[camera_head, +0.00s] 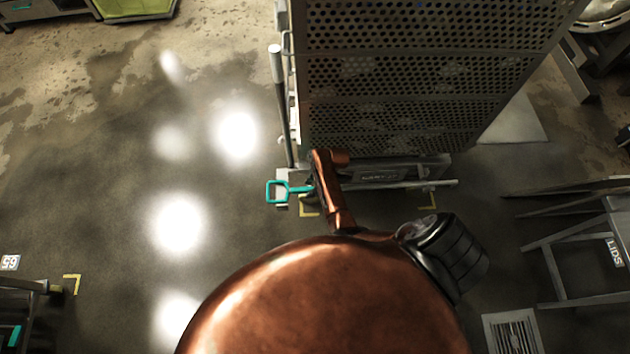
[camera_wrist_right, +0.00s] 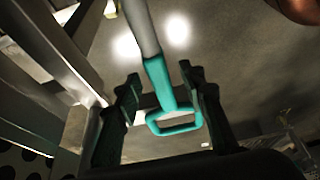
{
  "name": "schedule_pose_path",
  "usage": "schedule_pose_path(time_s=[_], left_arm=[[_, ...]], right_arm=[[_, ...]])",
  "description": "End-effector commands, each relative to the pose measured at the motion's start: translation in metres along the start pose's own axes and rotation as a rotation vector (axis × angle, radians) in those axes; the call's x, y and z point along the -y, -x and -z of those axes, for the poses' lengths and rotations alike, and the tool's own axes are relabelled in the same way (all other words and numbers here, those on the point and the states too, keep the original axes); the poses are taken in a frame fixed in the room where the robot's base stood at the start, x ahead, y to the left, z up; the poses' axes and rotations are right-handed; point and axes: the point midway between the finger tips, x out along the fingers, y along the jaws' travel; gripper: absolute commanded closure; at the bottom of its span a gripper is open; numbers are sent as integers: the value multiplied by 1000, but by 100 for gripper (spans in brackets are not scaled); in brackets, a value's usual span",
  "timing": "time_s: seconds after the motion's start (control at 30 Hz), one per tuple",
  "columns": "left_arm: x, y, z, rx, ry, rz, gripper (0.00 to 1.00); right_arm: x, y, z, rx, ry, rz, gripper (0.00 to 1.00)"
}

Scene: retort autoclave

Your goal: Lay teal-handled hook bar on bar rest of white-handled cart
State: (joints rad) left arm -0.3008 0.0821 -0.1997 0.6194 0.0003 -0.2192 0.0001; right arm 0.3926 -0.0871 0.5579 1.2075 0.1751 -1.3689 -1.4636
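The teal-handled hook bar shows its square teal loop (camera_head: 280,191) at the left of the white-handled cart's near end; in the right wrist view the loop (camera_wrist_right: 175,125) and its grey shaft are close. A thin rod (camera_head: 440,183) runs right along the cart's lower edge, in line with the loop; my arm hides the middle. The cart (camera_head: 400,70) has perforated panels and a white-tipped handle (camera_head: 276,52). My right gripper (camera_wrist_right: 160,75) has its dark fingers apart, one each side of the teal neck, with gaps showing. I cannot tell exactly how the bar is supported. My left gripper is out of view.
Yellow floor marks (camera_head: 309,207) lie by the cart's near end. A metal stand with a "LIDS" label (camera_head: 615,253) is at the right, and a floor grate (camera_head: 512,333) at lower right. The floor left of the cart is clear.

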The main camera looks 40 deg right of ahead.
Motion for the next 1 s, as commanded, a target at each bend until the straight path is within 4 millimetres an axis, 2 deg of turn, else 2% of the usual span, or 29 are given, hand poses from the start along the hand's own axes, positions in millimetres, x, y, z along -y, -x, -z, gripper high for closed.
schedule_pose_path(time_s=[0.3,0.5,0.67,0.9,1.0], left_arm=[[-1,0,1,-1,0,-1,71],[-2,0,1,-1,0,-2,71],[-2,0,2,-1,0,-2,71],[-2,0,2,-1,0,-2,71],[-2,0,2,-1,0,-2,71]], right_arm=[[-1,65,0,1,2,-6,63],[-1,94,1,0,2,-4,63],[0,104,1,0,2,-2,63],[0,105,1,0,0,-2,63],[4,109,-10,23,-29,-14,63]])
